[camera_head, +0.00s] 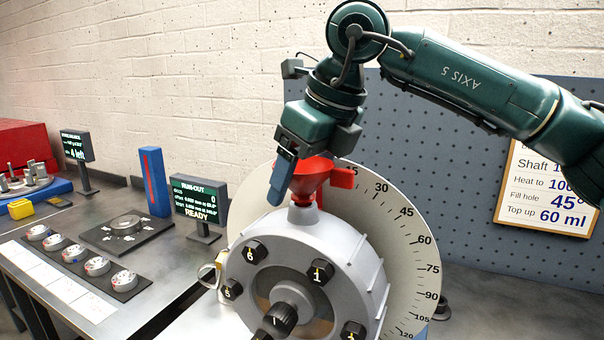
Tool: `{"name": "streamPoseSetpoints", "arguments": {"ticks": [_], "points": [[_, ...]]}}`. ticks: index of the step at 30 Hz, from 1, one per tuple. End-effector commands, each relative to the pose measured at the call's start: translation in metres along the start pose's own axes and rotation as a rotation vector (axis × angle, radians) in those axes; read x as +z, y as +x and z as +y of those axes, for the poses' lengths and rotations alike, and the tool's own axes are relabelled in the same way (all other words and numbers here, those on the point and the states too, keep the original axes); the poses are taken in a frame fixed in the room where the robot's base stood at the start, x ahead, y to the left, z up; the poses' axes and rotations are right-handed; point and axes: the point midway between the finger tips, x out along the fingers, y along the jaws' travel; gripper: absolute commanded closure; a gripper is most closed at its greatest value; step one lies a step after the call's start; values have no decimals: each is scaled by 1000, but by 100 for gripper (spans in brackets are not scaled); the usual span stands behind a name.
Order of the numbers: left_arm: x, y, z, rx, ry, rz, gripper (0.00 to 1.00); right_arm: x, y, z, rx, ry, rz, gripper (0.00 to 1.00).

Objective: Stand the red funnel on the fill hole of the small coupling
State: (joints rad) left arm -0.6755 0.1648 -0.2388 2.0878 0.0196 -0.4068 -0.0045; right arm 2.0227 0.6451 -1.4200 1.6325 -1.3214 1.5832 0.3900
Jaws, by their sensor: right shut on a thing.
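The red funnel (312,174) is upright, with a red tab on its right side. My right gripper (284,182), with blue fingers, comes down from above and is shut on the funnel at its left side. The funnel's narrow end is at the raised grey boss on top of the grey coupling (338,246). It looks to touch the boss, but I cannot tell whether it is seated in the fill hole, which is hidden. The coupling has black numbered bolts on its face. My left gripper is not in view.
A white degree dial (416,262) stands behind the coupling. A run-out display (200,198) reading READY and a blue upright block (155,182) stand to the left. A dark strip with several round parts (97,265) lies on the bench. A pegboard (480,200) is behind.

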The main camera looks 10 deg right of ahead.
Motion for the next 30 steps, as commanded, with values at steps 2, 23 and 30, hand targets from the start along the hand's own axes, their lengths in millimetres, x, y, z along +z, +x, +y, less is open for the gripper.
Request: {"name": "streamPoseSetpoints", "arguments": {"ticks": [2, 23, 30], "points": [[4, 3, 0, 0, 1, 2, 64, -2, 5, 0, 0, 0, 0, 49], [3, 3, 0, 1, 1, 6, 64, -3, 6, 0, -1, 1, 0, 1], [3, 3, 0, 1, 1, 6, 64, -2, 6, -2, -3, 3, -2, 1]]}}
